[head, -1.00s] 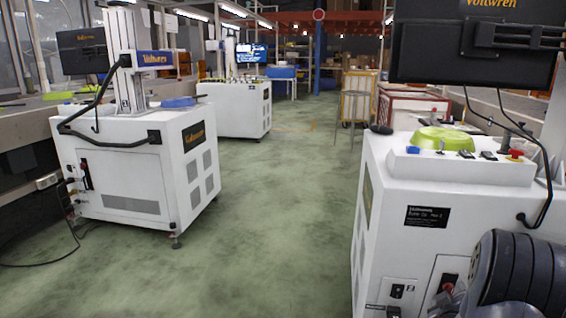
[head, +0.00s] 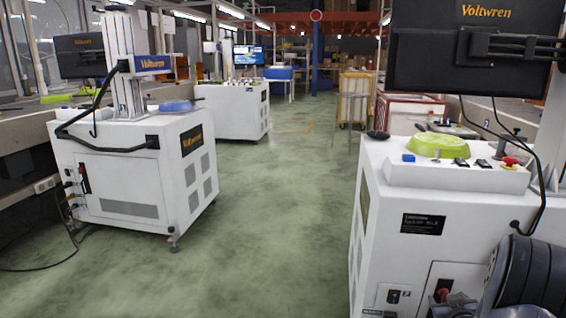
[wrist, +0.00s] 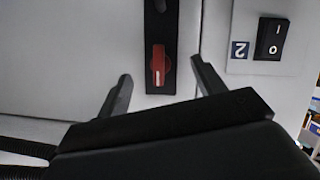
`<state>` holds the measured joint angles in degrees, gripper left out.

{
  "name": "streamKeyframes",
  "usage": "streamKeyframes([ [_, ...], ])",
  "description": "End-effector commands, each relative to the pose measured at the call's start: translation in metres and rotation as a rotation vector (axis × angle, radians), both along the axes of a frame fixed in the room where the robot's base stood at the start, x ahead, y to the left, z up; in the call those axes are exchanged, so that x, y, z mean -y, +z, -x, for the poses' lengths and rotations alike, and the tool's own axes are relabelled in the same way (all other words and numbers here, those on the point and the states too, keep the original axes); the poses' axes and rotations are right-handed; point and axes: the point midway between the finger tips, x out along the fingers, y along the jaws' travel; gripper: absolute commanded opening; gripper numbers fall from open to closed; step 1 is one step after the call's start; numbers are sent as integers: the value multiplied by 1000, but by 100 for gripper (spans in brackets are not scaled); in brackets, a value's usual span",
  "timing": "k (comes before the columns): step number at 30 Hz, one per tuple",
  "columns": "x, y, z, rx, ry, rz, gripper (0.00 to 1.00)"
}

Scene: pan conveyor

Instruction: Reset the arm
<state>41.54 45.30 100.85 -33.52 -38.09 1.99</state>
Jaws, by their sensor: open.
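My arm shows at the lower right corner of the head view, close to the front of the right white machine (head: 400,258). In the wrist view my gripper (wrist: 158,90) is open and empty, with its two dark fingers spread apart. A black rocker switch (wrist: 271,39) marked 2 is at the upper right. I see no contact between the fingers and either switch.
A green pan (head: 438,147) sits on top of the right machine, under a black monitor (head: 470,48). Another white machine (head: 125,180) with a blue pan (head: 180,105) stands at left. The green floor (head: 270,220) between them is clear.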

Motion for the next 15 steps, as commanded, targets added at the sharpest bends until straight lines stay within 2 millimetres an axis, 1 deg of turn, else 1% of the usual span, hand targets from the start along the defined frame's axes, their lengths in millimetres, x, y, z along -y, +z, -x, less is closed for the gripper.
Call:
streamKeyframes([
  [1,1,4,1,4,0,-26,65],
  [15,5,4,2,65,-1,-279,65],
])
